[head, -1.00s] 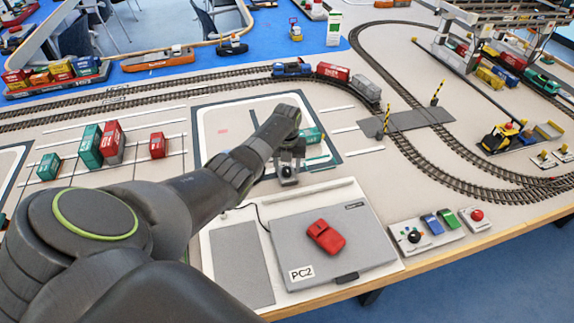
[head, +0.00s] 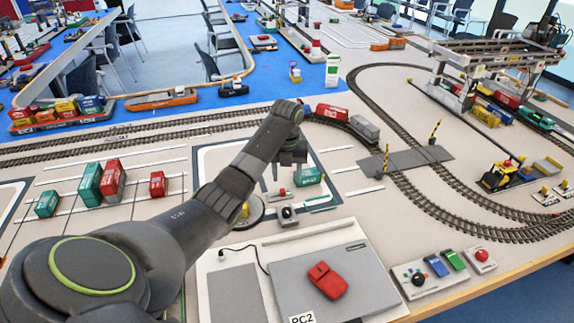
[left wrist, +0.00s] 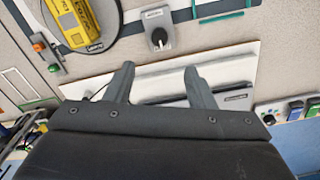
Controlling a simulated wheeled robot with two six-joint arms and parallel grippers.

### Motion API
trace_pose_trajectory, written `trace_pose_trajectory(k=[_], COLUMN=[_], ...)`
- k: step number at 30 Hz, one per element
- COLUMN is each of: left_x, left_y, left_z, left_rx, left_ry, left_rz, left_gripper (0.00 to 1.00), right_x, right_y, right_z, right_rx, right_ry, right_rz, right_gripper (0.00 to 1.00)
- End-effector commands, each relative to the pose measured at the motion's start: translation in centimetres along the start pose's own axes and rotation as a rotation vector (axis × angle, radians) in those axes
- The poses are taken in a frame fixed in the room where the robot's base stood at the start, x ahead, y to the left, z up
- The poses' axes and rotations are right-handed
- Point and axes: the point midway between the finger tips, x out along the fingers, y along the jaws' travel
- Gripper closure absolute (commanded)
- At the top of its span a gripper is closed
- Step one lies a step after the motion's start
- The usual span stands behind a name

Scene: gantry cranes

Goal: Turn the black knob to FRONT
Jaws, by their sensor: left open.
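A small grey box with a black knob (head: 288,211) stands on the table behind the grey PC2 laptop. In the left wrist view this black knob (left wrist: 158,38) carries a white pointer mark, and a small label on its box is too small to read. My left gripper (head: 287,172) is open and empty, above the table and apart from the knob. In the left wrist view its two fingertips (left wrist: 159,70) are spread, with the knob beyond the gap. Another black knob (head: 418,278) sits on a control panel at the front right. My right gripper is not in view.
The laptop (head: 370,283) has a red car (head: 327,280) on its lid.

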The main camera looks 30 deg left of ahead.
Motion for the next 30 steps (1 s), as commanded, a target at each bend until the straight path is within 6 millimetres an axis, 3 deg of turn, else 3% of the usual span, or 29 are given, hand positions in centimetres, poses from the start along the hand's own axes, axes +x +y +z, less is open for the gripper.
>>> trace_pose_trajectory(k=[3,9,30], left_x=[-1.9,-3.5,-3.6], left_y=[-0.1,0.0,0.0], left_z=[0.1,0.0,0.0], left_rx=[0.0,0.0,0.001], left_ry=[-0.004,0.0,0.001], left_rz=[-0.001,0.0,0.0], left_gripper=[0.51,0.51,0.51], right_x=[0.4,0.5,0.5], right_y=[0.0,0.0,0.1], right_z=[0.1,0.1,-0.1], right_rx=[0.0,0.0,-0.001], right_ry=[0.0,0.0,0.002], right_rz=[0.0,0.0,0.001], right_gripper=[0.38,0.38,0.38])
